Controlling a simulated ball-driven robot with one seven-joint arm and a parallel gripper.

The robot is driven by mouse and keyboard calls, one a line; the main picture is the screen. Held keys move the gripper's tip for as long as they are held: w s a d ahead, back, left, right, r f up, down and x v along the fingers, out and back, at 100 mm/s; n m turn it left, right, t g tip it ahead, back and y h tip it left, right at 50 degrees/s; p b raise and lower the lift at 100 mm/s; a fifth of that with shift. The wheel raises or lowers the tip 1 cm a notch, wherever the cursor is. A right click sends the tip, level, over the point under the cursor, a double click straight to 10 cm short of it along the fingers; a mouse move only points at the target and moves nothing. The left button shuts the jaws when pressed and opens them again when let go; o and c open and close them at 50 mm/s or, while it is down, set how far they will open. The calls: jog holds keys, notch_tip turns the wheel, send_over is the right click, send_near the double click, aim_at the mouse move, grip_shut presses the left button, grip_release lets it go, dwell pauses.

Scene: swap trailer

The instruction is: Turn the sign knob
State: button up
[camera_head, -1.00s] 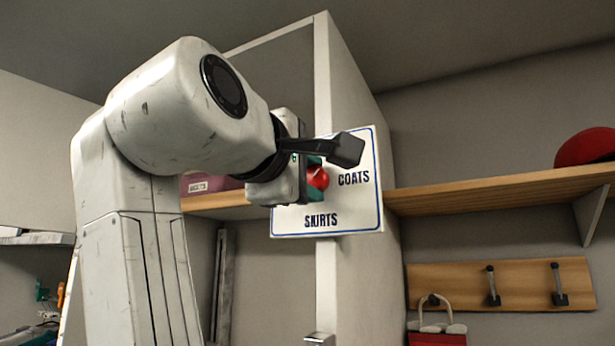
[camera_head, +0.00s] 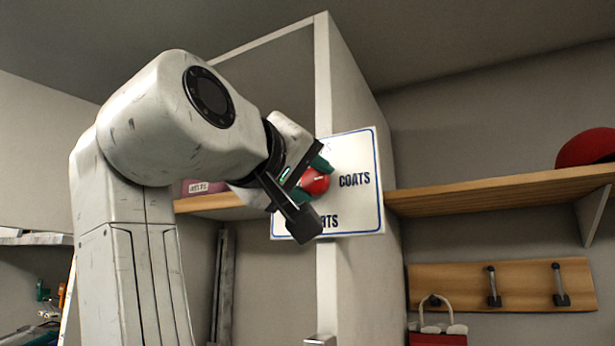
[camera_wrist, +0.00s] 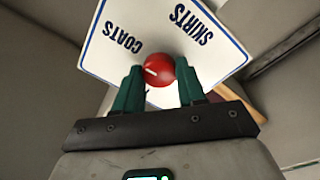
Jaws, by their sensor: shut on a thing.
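The sign (camera_head: 357,205) is a white board with a blue border, fixed to the edge of a white upright panel. It reads COATS on its right side, and the word at the bottom is partly covered by my gripper. The red round knob (camera_head: 315,182) with a white pointer line sits at the sign's middle. The knob also shows in the wrist view (camera_wrist: 159,70), with its white line near its left side. My gripper (camera_wrist: 158,88) has its two green fingers on either side of the knob, shut on it. My gripper is tilted in the head view (camera_head: 312,180).
A wooden shelf (camera_head: 500,187) with a red cap-like item (camera_head: 588,147) runs right of the panel (camera_head: 352,110). Below it hangs a wooden hook rail (camera_head: 525,283) with a red bag (camera_head: 437,335). A pink item (camera_head: 207,186) lies on the left shelf.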

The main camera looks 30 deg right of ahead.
jog(key=shift+f, duration=0.15)
dwell(0.4)
jog(key=o, duration=1.1)
jog(key=shift+c, duration=0.2)
jog(key=shift+s+a, duration=0.1)
jog(key=b+v, duration=0.3)
jog(key=v, duration=0.7)
jog(key=shift+s+a, duration=0.2)
jog(key=shift+a, duration=0.1)
